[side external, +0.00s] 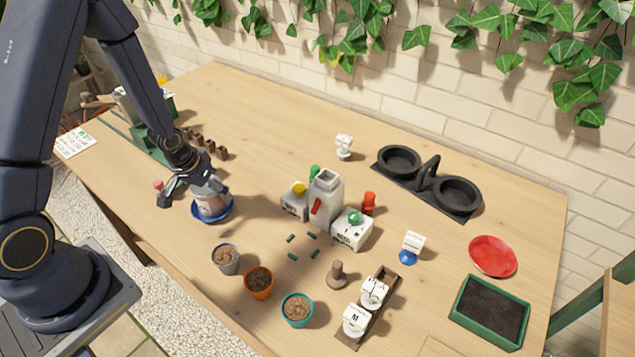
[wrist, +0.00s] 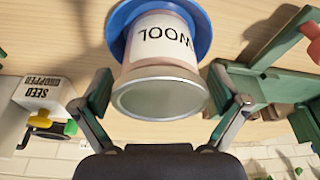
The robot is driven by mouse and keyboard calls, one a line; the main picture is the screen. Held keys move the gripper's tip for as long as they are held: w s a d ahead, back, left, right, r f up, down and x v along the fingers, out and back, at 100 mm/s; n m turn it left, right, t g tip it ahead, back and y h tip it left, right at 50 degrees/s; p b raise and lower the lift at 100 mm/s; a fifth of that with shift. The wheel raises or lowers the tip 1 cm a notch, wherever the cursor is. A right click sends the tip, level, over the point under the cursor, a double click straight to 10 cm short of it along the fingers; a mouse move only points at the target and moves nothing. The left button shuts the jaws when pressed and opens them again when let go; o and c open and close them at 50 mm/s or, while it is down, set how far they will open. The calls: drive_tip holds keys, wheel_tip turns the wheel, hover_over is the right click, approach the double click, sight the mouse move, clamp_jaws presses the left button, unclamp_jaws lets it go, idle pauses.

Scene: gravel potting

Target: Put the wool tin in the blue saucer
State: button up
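The wool tin (side external: 211,205) is a pale can with a white label. It stands upright in the blue saucer (side external: 229,214) near the table's left front edge. In the wrist view the tin (wrist: 165,65) shows its "WOOL" label upside down and its round metal end towards me, with the blue saucer (wrist: 203,40) around its far end. My gripper (side external: 188,184) is at the tin's upper part. Its fingers are spread on both sides of the tin, with a gap visible at each side in the wrist view.
Grey, orange and teal pots (side external: 297,309) of gravel or soil stand to the right along the front. A black double-bowl holder (side external: 428,183), a red saucer (side external: 492,256) and a green tray (side external: 490,312) lie farther right.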

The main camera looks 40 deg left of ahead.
drive_tip(key=v, duration=1.2)
drive_tip(key=shift+w+r, duration=0.1)
drive_tip(key=shift+r, duration=0.05)
drive_tip(key=s+d+r+m+t, duration=0.1)
drive_tip(key=s+d+r, duration=0.3)
drive_tip(key=r, duration=0.5)
drive_tip(key=s+d+r+m+t, duration=0.1)
drive_tip(key=s+d+r, duration=0.4)
drive_tip(key=r, duration=0.4)
drive_tip(key=shift+s+d+r+h, duration=0.25)
drive_tip(key=shift+s+r+h, duration=0.1)
drive_tip(key=shift+s, duration=0.2)
